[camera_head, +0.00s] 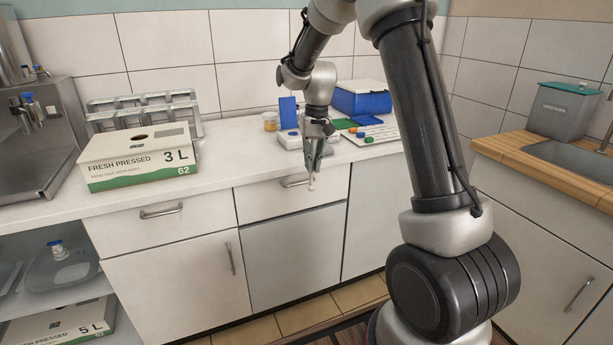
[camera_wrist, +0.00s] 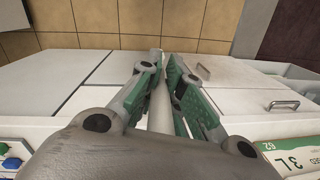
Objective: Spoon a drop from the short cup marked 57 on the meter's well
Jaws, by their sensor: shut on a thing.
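My gripper (camera_head: 312,168) is in front of the counter's edge, pointing down, with its fingers shut on a pale, thin spoon (camera_head: 312,184). In the wrist view the green-padded fingers (camera_wrist: 168,85) close around the pale handle (camera_wrist: 160,108); the spoon's bowl cannot be made out. A small cup with amber contents (camera_head: 270,121) stands at the back of the counter; its marking is too small to read. A white meter (camera_head: 289,141) with a raised blue lid (camera_head: 288,110) stands right of the cup, partly behind my gripper. Its well is not visible.
A 3 L carton (camera_head: 140,157) and a grey metal rack (camera_head: 143,104) stand left on the counter (camera_head: 228,150). Right of the meter are a white tray (camera_head: 371,141) with coloured pieces and a blue box (camera_head: 360,101). Closed drawers and cupboards lie below.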

